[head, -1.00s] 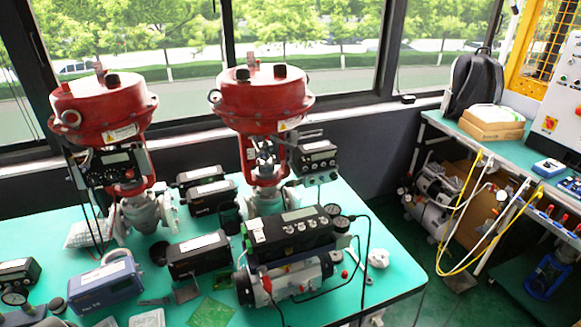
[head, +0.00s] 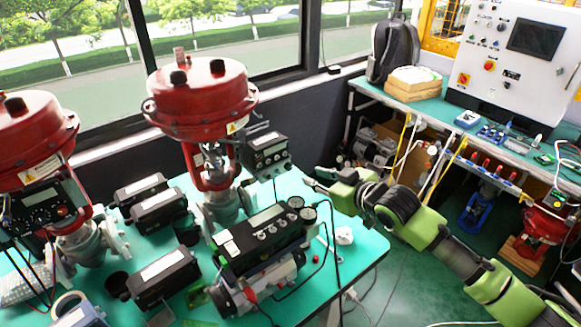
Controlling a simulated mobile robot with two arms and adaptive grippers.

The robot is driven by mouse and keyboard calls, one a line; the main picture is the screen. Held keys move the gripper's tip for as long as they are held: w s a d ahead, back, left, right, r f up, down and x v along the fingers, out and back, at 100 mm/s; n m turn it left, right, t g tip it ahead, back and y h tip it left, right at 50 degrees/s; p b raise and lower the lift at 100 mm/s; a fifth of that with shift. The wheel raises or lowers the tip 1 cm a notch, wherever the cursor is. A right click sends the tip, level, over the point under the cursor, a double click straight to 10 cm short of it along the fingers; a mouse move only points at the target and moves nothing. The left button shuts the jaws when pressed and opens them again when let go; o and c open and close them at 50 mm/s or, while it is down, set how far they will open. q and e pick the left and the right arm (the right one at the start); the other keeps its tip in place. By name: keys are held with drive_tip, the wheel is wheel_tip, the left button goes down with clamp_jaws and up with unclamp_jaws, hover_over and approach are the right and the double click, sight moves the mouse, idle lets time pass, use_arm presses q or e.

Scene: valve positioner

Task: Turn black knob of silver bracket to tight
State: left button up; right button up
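A silver bracket (head: 262,137) shows small beside the middle red valve actuator (head: 203,98), with a black positioner box (head: 268,155) mounted by it. I cannot make out the black knob clearly at this size. My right gripper (head: 309,184) comes in from the right on a green and black arm. Its tips point left, to the right of and a little below the positioner box, apart from it in the picture. It is seen side-on and small, so whether its fingers are open or shut does not show. My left gripper is not in view.
The green table (head: 365,258) holds a large black positioner (head: 265,238) on a silver cylinder and several black boxes. A second red valve (head: 35,135) stands at the left. Black cables hang near the table's right edge. A control panel (head: 515,70) stands on the far bench.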

sight(290, 167)
drive_tip(key=p+x, duration=0.1)
drive_tip(key=x, duration=1)
clamp_jaws()
